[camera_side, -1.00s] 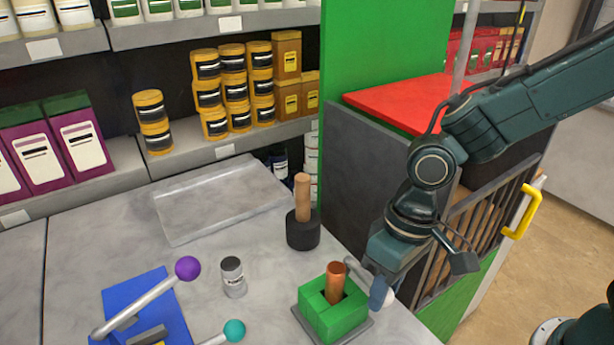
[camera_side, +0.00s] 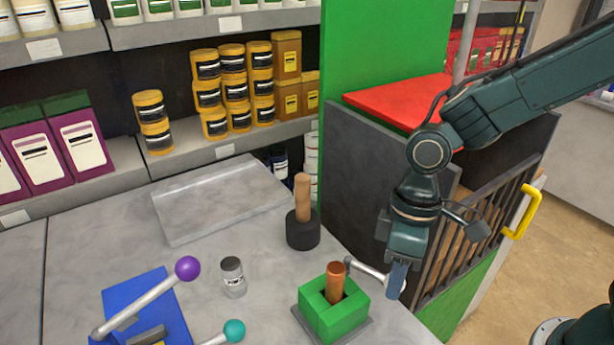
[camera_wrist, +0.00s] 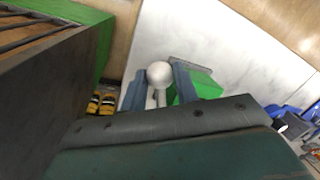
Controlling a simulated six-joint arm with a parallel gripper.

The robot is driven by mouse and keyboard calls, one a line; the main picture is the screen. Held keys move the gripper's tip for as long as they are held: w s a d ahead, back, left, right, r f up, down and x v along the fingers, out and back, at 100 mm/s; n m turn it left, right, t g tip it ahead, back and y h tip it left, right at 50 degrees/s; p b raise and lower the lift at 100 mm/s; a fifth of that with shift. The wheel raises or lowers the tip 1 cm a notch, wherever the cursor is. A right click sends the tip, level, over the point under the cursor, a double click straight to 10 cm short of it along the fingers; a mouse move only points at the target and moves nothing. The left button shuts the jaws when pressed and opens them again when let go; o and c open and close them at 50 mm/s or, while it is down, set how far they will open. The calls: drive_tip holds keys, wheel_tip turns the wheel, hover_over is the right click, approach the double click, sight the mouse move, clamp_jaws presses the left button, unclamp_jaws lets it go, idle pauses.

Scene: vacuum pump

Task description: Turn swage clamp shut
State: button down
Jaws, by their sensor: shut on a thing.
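The swage clamp (camera_side: 325,316) is a green block on a grey base plate near the front edge of the bench. A copper tube (camera_side: 336,285) stands upright in it. A metal handle (camera_side: 366,271) reaches from the clamp to the right and ends in a white ball knob (camera_wrist: 160,74). My gripper (camera_side: 397,284) points down at the handle's outer end, right of the block. In the wrist view its blue fingers (camera_wrist: 160,88) are on either side of the knob and handle, shut on it. The green block shows partly behind the right finger in that view.
A black holder with a wooden-handled tool (camera_side: 303,228) stands behind the clamp. A grey can (camera_side: 233,277), a purple-knobbed lever (camera_side: 150,304) and a teal-knobbed lever (camera_side: 233,331) are to the left. A dark cabinet with a slatted rack (camera_side: 470,235) stands close to my arm.

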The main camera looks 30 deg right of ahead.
drive_tip(key=w+d+n+g+h, duration=0.1)
drive_tip(key=w+d+n, duration=0.3)
drive_tip(key=n, duration=0.5)
drive_tip(key=shift+w+d+n, duration=0.15)
drive_tip(key=shift+w+n, duration=0.15)
drive_tip(key=shift+w, duration=0.15)
drive_tip(key=c, duration=1.1)
unclamp_jaws()
drive_tip(key=shift+o, duration=0.2)
drive_tip(key=shift+r, duration=0.1)
drive_tip(key=a+v, duration=0.1)
drive_tip(key=v, duration=1.2)
drive_tip(key=shift+d+r, duration=0.25)
drive_tip(key=shift+r, duration=0.05)
